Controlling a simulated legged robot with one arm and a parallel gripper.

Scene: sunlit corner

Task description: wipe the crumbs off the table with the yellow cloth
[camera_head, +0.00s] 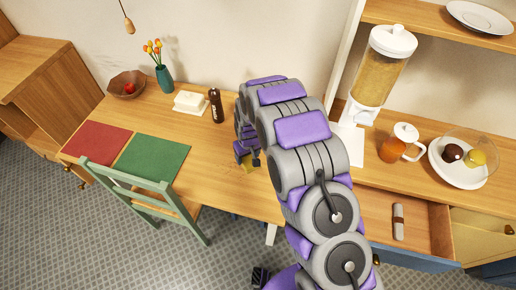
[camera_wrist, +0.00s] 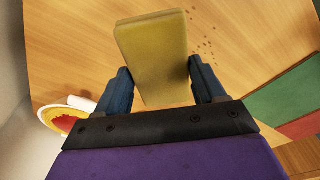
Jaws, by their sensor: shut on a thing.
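The yellow cloth (camera_wrist: 152,58) looks like a folded, block-like pad in the wrist view. My gripper (camera_wrist: 158,68) is shut on it, with one dark blue finger at each side. In the head view, my gripper (camera_head: 247,152) is low over the wooden table (camera_head: 215,190), right of the green mat, and a bit of the cloth (camera_head: 248,168) shows below it. I cannot tell whether the cloth touches the table. The crumbs (camera_wrist: 206,45) are small brown specks on the table, just right of the cloth in the wrist view. My arm hides part of the table in the head view.
A green mat (camera_head: 150,158) and a red mat (camera_head: 97,142) lie left, behind a green chair (camera_head: 140,190). A dark bottle (camera_head: 216,105), butter dish (camera_head: 192,103), vase (camera_head: 163,78) and bowl (camera_head: 127,85) stand at the back.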

